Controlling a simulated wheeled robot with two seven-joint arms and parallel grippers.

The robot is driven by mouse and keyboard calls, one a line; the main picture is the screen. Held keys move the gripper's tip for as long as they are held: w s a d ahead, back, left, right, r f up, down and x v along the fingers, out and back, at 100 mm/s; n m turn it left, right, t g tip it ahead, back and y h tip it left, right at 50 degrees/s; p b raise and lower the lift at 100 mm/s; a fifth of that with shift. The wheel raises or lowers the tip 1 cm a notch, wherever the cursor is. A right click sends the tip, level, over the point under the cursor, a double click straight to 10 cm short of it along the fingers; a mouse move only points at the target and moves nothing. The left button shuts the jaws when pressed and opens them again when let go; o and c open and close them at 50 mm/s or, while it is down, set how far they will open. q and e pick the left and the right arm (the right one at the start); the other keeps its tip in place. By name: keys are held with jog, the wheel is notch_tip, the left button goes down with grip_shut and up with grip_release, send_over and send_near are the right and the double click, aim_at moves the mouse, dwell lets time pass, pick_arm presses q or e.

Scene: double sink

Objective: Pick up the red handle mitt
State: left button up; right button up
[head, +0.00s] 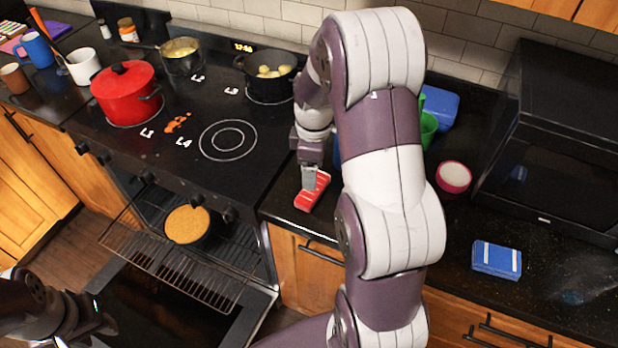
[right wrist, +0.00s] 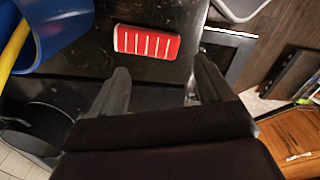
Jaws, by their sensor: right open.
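The red handle mitt (head: 312,192), with white stripes, lies flat on the dark counter just right of the stove. It also shows in the right wrist view (right wrist: 146,42), beyond my fingertips. My right gripper (head: 309,182) points down over the mitt and covers part of it in the head view. In the right wrist view my right gripper (right wrist: 160,76) has its fingers wide apart with nothing between them; contact with the mitt cannot be told. My left gripper (head: 97,325) is low at the left, over the open oven door; its jaws are too dark to read.
The oven is open, with a pan (head: 187,224) inside and its rack (head: 165,270) pulled out. A red pot (head: 126,93) and other pots stand on the stove. A blue sponge (head: 496,259), a pink-rimmed bowl (head: 454,177) and a microwave (head: 560,150) are on the right counter.

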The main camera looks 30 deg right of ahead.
jog(key=f+n, duration=0.1)
jog(key=n, duration=0.3)
jog(key=w+d+f+n, duration=0.1)
jog(key=f+n, duration=0.1)
jog(key=n, duration=0.3)
jog(key=w+f+n+p, duration=0.1)
jog(key=n, duration=0.4)
jog(key=shift+w+d+f, duration=0.15)
jog(key=shift+d+f, duration=0.1)
jog(key=shift+d, duration=0.15)
notch_tip(320, 180, down, 5)
jog(key=shift+a+p, duration=0.15)
jog(key=shift+p, duration=0.75)
jog(key=shift+f, duration=0.35)
pick_arm(q)
notch_tip(320, 180, up, 3)
jog(key=shift+s+a+r, duration=0.1)
jog(key=shift+r, duration=0.1)
pick_arm(e)
jog(key=c, duration=1.3)
